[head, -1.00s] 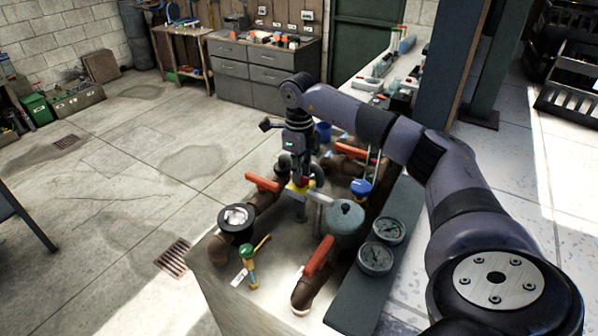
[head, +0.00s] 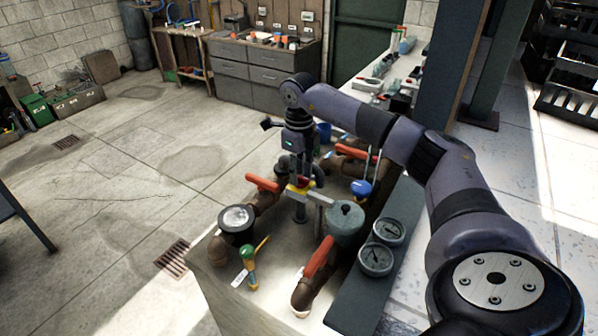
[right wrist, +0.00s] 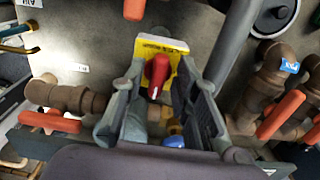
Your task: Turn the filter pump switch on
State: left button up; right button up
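The switch is a red rotary knob (right wrist: 157,75) on a yellow plate (right wrist: 160,52) with lettering, seen in the right wrist view. The knob stands lengthwise in that picture, with a pale mark at its lower end. In the head view the yellow plate (head: 299,188) shows among the pipes, partly hidden by my right gripper (head: 299,176). In the right wrist view this gripper (right wrist: 163,82) is open, with one finger on each side of the knob. Gaps show between the knob and both fingers. My left gripper is not in view.
Brown pipes with orange-red handles (head: 319,256) surround the switch. A grey-green lidded vessel (head: 345,222), a round clear-topped pot (head: 236,217), a green-handled screwdriver-like tool (head: 249,262) and two gauges (head: 376,259) crowd the pit top. Open floor lies to the left.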

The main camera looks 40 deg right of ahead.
jog(key=shift+o, duration=0.3)
notch_tip(320, 180, up, 12)
dwell(0.5)
jog(key=shift+s+f, duration=0.1)
jog(key=shift+f, duration=0.1)
dwell(0.3)
